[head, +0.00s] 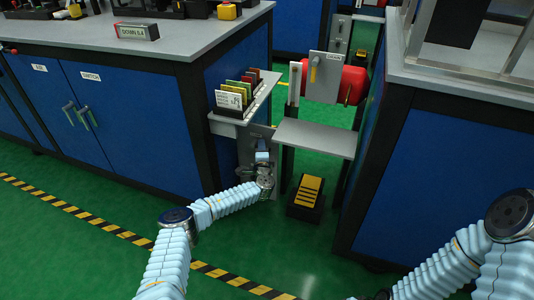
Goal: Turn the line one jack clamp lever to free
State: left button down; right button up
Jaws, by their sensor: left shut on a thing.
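My left arm reaches in from the bottom, and its gripper (262,146) is at a grey bracket plate (245,150) beside the blue cabinet, below the card shelf. It is shut on a small part there, which fits the jack clamp lever. The lever itself is too small and too covered by the gripper to make out its position. My right arm is at the lower right; its gripper is out of view.
A card shelf (222,121) with coloured cards overhangs my left gripper. Right of it are a grey shelf (318,138), a black-and-yellow pedal (308,190) on the floor, and a red roll (353,83) behind an upright grey plate. Blue cabinets (140,120) flank the gap.

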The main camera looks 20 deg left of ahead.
dwell(0.5)
pick_arm(q)
jog(key=c, duration=1.1)
grip_release()
jog(key=p+v, duration=0.2)
jog(key=v, duration=1.1)
jog(key=shift+s+d+r, duration=0.1)
jog(key=shift+s, duration=0.3)
jog(key=shift+d, duration=0.1)
